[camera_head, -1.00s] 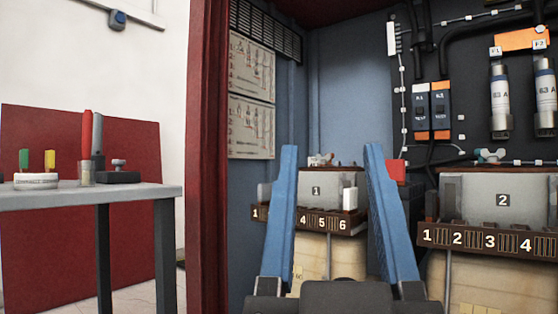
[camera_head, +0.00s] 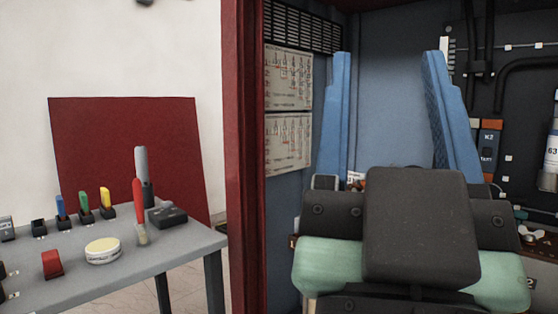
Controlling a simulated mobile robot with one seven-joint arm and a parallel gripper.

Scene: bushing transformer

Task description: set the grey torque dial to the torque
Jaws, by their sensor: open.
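My gripper (camera_head: 387,58) is open and empty, its two blue fingers pointing up in front of the cabinet's back wall. A grey-handled tool (camera_head: 141,162) stands upright on the grey table (camera_head: 200,246) at the left, with a red-handled tool (camera_head: 137,193) close in front of it. A low black block (camera_head: 167,217) sits just to their right. I cannot make out the grey torque dial or its setting for certain; it may be on or near this block. My gripper is far to the right of these things, apart from them.
Blue, green and yellow handled tools stand in small holders on the table, near a round tin (camera_head: 103,250) and a red block (camera_head: 52,264). The red cabinet post (camera_head: 250,160) stands between table and gripper. My gripper and wrist hide most of the cabinet's lower parts.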

